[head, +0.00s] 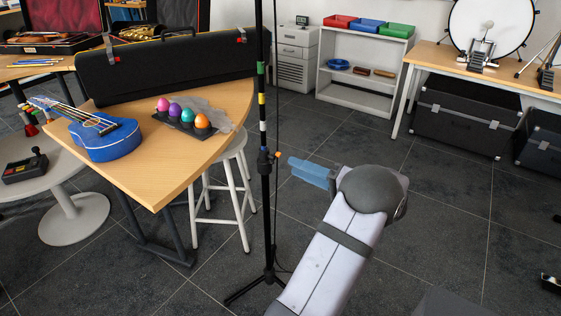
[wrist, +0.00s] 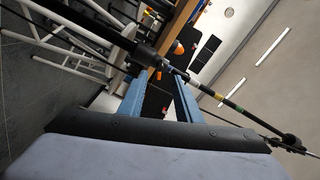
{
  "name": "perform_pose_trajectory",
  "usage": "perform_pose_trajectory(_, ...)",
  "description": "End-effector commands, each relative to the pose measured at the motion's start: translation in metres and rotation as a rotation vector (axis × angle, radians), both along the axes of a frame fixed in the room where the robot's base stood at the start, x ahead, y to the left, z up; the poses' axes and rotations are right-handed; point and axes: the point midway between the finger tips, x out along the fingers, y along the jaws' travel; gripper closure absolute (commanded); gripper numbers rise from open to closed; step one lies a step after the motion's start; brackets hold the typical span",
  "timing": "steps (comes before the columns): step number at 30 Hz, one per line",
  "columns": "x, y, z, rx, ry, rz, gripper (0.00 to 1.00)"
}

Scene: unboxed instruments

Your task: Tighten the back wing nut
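A slim black stand (head: 262,110) with green, yellow and white bands rises in the middle of the head view. A dark clutch (head: 264,161) sits on its pole. A small orange knob (head: 278,154) shows just right of the clutch; I cannot tell if it is the back wing nut. My gripper (head: 291,165), with blue fingers, points left toward the clutch from the right. In the wrist view my gripper (wrist: 157,73) has its two fingers apart with nothing clearly held. The clutch (wrist: 143,55) lies at or just beyond the fingertips; contact cannot be told.
Left of the stand, a wooden table (head: 160,190) bears a black case (head: 165,68), a blue ukulele (head: 105,140) and several coloured eggs. A white stool (head: 230,185) stands beneath. A thin cable hangs beside the pole. The floor right of my arm is mostly clear.

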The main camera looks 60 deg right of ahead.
Motion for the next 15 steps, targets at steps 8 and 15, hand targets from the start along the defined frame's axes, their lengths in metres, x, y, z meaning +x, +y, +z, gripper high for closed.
perform_pose_trajectory(8, 0.032, 0.001, 0.000, -0.002, 0.001, 0.004, 0.69)
perform_pose_trajectory(15, 0.059, 0.000, 0.000, -0.003, 0.001, 0.002, 0.69)
